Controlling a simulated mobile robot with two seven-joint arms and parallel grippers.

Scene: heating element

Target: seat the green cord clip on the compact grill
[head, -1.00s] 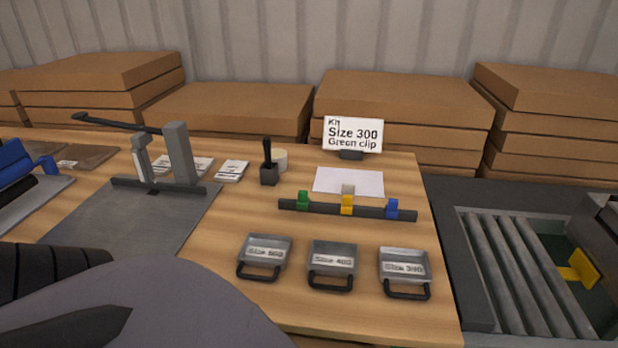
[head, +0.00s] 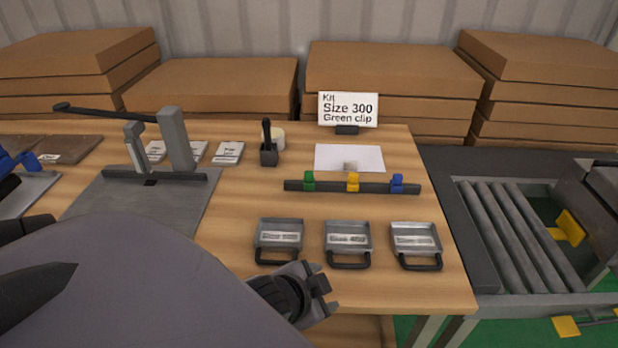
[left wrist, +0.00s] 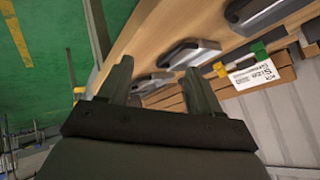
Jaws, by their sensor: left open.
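The green cord clip (head: 309,181) sits at the left end of a dark rail (head: 331,186), with a yellow clip (head: 353,182) and a blue clip (head: 397,183) beside it. My left gripper (head: 328,292) is at the table's front edge, just below the handled trays, apart from the clips. In the left wrist view its fingers (left wrist: 158,72) are spread and empty; the green clip (left wrist: 258,48) shows beyond. My right gripper is not in view.
A sign (head: 348,109) reads "Kit Size 300 Green clip". A lever press (head: 176,140) stands at left. A roller conveyor (head: 511,235) is at right.

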